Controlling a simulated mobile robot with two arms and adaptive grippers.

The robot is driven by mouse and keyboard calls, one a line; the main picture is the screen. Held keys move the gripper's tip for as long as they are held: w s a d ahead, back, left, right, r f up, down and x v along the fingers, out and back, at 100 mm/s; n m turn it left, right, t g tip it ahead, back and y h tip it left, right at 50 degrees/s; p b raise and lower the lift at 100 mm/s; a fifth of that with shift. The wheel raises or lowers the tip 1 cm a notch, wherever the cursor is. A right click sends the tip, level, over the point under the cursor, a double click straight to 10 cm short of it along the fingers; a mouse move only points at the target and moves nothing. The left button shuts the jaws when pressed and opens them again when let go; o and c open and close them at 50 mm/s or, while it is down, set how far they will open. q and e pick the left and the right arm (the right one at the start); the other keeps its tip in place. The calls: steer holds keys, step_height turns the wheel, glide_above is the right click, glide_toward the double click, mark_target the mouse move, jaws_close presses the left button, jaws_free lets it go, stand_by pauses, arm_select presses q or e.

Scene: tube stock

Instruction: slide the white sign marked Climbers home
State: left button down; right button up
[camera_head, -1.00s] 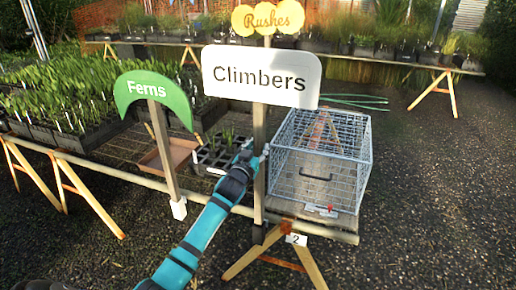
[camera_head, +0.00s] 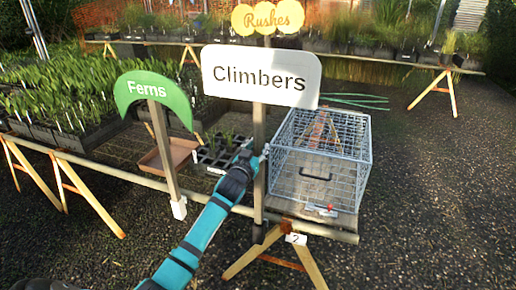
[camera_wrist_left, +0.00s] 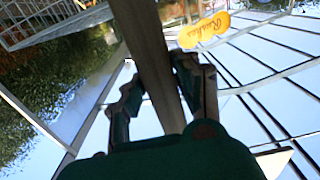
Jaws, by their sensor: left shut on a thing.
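The white sign marked Climbers (camera_head: 261,76) stands upright on a wooden post (camera_head: 259,190) at the front edge of the bench. My left gripper (camera_head: 262,152) is shut on that post, below the sign board. In the left wrist view the post (camera_wrist_left: 146,50) runs between the two fingers of my left gripper (camera_wrist_left: 160,85). The foot of the post is at the bench's front rail, near a tag marked 2 (camera_head: 296,239). My right gripper is not in view.
A green Ferns sign (camera_head: 152,92) stands to the left on its own post. A wire cage (camera_head: 340,150) sits on the bench just right of the Climbers post. Trays of seedlings (camera_head: 60,95) fill the left. A yellow Rushes sign (camera_head: 267,18) is behind. Gravel lies in front.

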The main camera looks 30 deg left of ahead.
arm_select(q)
steer(key=shift+f, duration=0.1)
stand_by(0.3)
steer(key=shift+f, duration=0.15)
steer(key=shift+f+b, duration=0.55)
steer(key=shift+b, duration=0.1)
steer(key=shift+f, duration=0.2)
steer(key=shift+f+b, duration=1.05)
steer(key=shift+f, duration=0.35)
